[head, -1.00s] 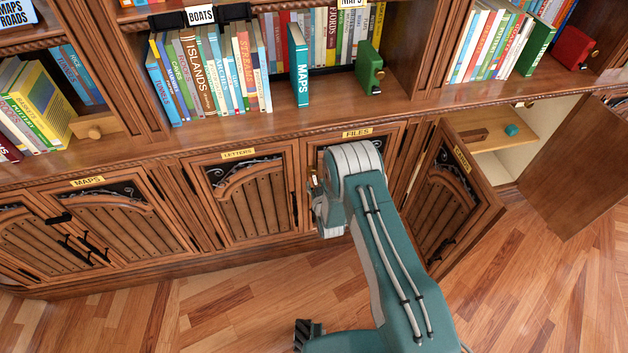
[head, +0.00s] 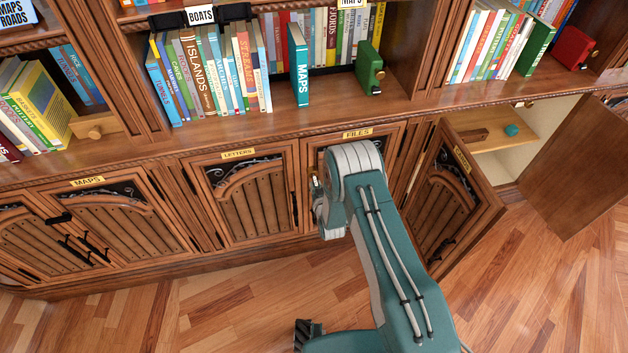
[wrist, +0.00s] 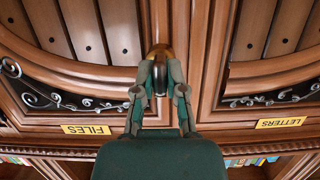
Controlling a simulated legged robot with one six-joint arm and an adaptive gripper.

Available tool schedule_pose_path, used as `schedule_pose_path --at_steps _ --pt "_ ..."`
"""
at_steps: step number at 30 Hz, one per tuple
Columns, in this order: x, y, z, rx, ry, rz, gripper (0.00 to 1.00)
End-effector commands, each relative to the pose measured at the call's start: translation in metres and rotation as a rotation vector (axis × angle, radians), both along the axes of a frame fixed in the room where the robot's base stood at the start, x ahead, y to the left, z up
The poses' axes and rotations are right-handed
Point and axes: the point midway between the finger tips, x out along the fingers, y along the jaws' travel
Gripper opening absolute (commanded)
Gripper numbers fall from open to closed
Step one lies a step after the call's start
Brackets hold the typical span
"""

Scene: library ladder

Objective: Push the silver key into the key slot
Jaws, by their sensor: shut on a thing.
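My gripper (wrist: 161,82) is at the upright frame between the FILES and LETTERS doors in the wrist view, which looks upside down. Its fingers are closed around a small grey metallic thing, seemingly the silver key (wrist: 160,77); its shape is mostly hidden. A rounded, brass-coloured piece (wrist: 159,49) shows just beyond the fingertips, against the wood. I cannot make out the key slot or tell whether the key is in it. In the head view, my gripper (head: 317,194) is partly hidden by my wrist, in front of the FILES door's left edge.
The FILES door (head: 312,160) and LETTERS door (head: 246,195) are shut. To the right, a carved door (head: 455,195) stands open, and a plain door (head: 585,185) beyond it is open too. The shelf ledge (head: 230,130) runs above. The floor (head: 230,300) in front is clear.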

Motion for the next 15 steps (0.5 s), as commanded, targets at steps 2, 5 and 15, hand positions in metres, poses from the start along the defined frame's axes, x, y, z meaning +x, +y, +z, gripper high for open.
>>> schedule_pose_path --at_steps 2,5,15 --pt "-0.003 -0.001 -0.002 -0.001 0.005 0.001 0.0" --pt "-0.006 -0.001 -0.002 -0.001 0.005 0.001 0.0" --pt "-0.015 -0.004 -0.004 -0.002 0.008 0.0 0.0"
